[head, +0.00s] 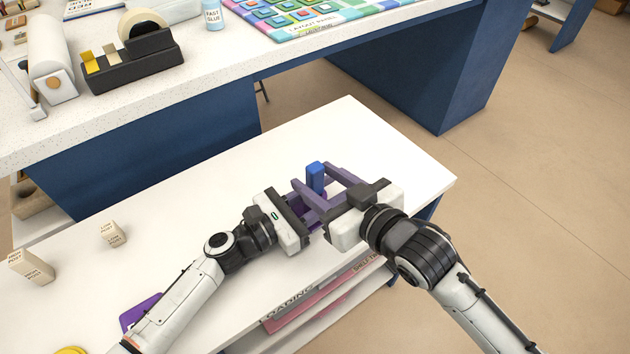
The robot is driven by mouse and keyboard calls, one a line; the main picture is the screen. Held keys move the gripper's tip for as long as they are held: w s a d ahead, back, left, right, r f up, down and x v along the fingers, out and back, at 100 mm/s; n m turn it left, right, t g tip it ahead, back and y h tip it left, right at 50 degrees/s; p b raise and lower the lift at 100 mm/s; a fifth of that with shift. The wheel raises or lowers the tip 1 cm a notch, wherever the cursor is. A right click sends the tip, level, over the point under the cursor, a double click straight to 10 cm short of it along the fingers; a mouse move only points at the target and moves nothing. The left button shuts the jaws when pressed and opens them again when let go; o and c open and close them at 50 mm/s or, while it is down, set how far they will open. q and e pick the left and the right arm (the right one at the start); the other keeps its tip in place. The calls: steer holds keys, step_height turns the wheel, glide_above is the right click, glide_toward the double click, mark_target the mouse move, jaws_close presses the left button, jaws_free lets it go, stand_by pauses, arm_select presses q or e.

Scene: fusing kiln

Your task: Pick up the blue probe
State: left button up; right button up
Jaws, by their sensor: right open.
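The blue probe (315,176) is a small upright blue block near the middle of the head view, over the white table (350,125). My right gripper (313,180) is open, and its two purple fingers reach toward the upper left. The probe shows between these fingers, near their tips. Its lower part is hidden behind the fingers, so I cannot tell whether they touch it or what it stands on. My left gripper (308,217) is close beside the right one, pointing right. Its fingers are mostly hidden behind the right gripper.
Two cream posts, a low one (112,234) and a high one (32,267), stand at left. A purple piece (140,311) lies by my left arm. A speckled counter (215,85) holds a tape dispenser (133,62) and glue bottle (212,14). The table's far part is clear.

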steer(key=shift+w+a+f, duration=0.25)
steer(key=shift+w+a, duration=0.1)
steer(key=shift+w, duration=0.15)
jaws_close()
step_height(320, 180, up, 10)
steer(key=shift+r, duration=0.1)
arm_select(q)
steer(key=o, duration=1.1)
steer(key=shift+s+a, duration=0.1)
